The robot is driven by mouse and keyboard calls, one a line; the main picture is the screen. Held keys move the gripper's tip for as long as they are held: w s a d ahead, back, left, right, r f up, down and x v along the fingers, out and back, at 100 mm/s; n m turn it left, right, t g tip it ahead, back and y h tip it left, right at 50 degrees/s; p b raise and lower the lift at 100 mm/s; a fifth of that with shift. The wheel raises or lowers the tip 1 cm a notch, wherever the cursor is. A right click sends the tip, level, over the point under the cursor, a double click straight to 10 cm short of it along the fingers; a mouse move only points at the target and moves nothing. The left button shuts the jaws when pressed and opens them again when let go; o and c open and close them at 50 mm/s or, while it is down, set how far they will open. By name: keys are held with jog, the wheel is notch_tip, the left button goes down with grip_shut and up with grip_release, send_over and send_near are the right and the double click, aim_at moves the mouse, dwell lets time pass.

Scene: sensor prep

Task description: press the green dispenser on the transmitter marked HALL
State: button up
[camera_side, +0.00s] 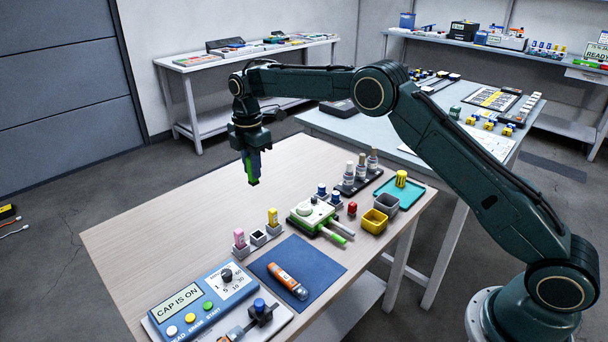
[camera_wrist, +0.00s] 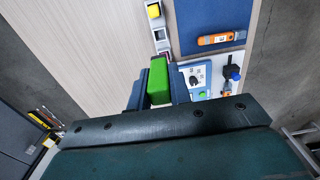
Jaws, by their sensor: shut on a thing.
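My gripper (camera_side: 251,160) is shut on the green dispenser (camera_side: 253,176) and holds it above the wooden table, clear of everything. In the wrist view the green dispenser (camera_wrist: 159,82) sits between the two fingers of my gripper (camera_wrist: 158,88). An orange transmitter (camera_side: 284,275) with a grey, clear-looking end lies on the blue mat (camera_side: 322,262). The orange transmitter (camera_wrist: 216,39) also shows in the wrist view, on the blue mat (camera_wrist: 200,15). I cannot read a HALL mark on it.
A pink dispenser (camera_side: 239,237) and a yellow dispenser (camera_side: 273,216) stand in holders, with a dark-topped empty holder (camera_side: 258,238) between them. A blue console (camera_side: 190,306) reads "CAP IS ON". A green-white device (camera_side: 310,211), vials and bins stand right. The table's left part is clear.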

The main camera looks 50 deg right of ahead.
jog(key=s+d+f, duration=0.4)
jog(key=d, duration=0.3)
jog(key=s+d+f, duration=0.4)
jog(key=d+f, duration=0.1)
jog(key=d, duration=0.2)
jog(key=shift+f, duration=0.3)
jog(key=shift+f, duration=0.1)
jog(key=shift+f, duration=1.85)
jog(key=shift+f, duration=1.05)
dwell(2.4)
jog(key=shift+r, duration=0.1)
